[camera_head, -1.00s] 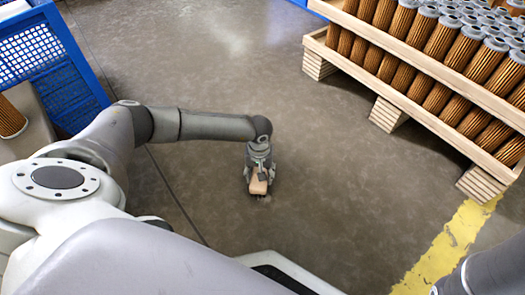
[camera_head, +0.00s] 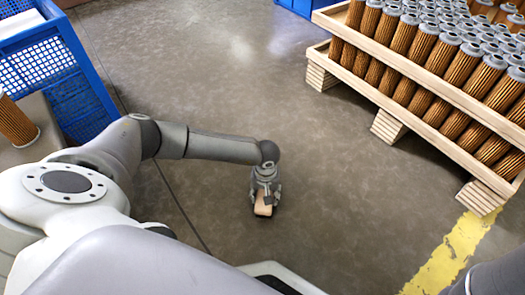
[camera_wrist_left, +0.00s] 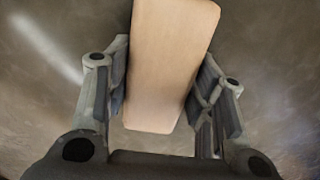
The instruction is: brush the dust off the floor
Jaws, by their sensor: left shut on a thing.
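My left gripper (camera_head: 265,194) points down at the floor (camera_head: 335,165) in the head view and is shut on a brush with a pale wooden block (camera_head: 263,204). The brush is low, at or just above the floor; I cannot tell whether it touches. In the left wrist view the wooden block (camera_wrist_left: 170,65) sits tilted between the two fingers of the left gripper (camera_wrist_left: 160,100). Its bristles are hidden there. I cannot make out a distinct patch of dust. My right gripper is not in view.
A wooden pallet crate (camera_head: 400,98) full of upright filter cartridges stands at the upper right. A blue mesh crate (camera_head: 45,65) and a single cartridge (camera_head: 15,122) are at the left. A yellow line (camera_head: 448,255) marks the floor at lower right. The middle floor is clear.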

